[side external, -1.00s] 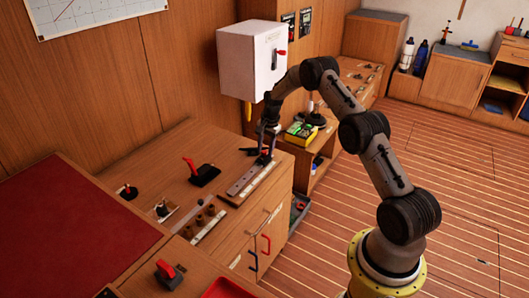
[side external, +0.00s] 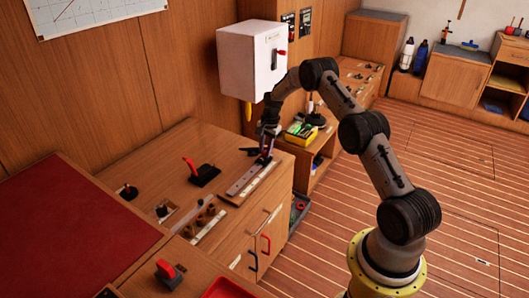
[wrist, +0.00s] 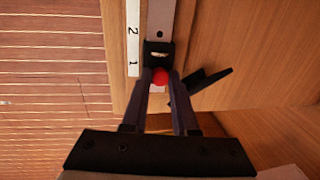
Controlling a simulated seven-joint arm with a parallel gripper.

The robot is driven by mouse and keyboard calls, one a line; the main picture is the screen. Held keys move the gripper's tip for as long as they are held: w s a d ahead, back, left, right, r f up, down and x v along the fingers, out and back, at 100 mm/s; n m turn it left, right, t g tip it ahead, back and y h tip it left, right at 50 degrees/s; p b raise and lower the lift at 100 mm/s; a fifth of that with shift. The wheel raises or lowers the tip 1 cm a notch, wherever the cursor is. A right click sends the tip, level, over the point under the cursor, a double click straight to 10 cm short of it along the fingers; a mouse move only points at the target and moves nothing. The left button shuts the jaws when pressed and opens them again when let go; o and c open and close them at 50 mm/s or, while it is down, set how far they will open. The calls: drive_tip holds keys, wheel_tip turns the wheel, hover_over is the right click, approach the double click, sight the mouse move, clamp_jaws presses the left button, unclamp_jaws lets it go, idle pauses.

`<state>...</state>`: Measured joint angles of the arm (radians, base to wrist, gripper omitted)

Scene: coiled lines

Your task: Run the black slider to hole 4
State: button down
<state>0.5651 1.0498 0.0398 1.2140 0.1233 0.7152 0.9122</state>
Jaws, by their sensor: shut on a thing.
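The black slider (wrist: 158,51) sits on a grey metal rail (wrist: 160,18) near the end marked 1 in the wrist view. Its red knob (wrist: 160,76) is between my fingertips. My gripper (wrist: 160,84) is shut on this knob. In the side external view, my gripper (side external: 265,154) is over the far end of the rail (side external: 243,181), and its fingers mostly hide the slider. A white number strip (wrist: 133,42) runs beside the rail and shows 1 and 2. Hole 4 is not readable in either view. One hole (wrist: 160,33) shows just beyond the slider.
A dark lever (wrist: 211,80) sticks out close beside my fingers. A red-handled lever (side external: 200,172) and several brown knobs (side external: 205,215) stand on the bench. A white box (side external: 250,62) hangs on the wall behind my gripper.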

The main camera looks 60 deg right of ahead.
drive_tip(key=shift+r, duration=0.6)
idle(0.4)
drive_tip(key=shift+a, duration=2.65)
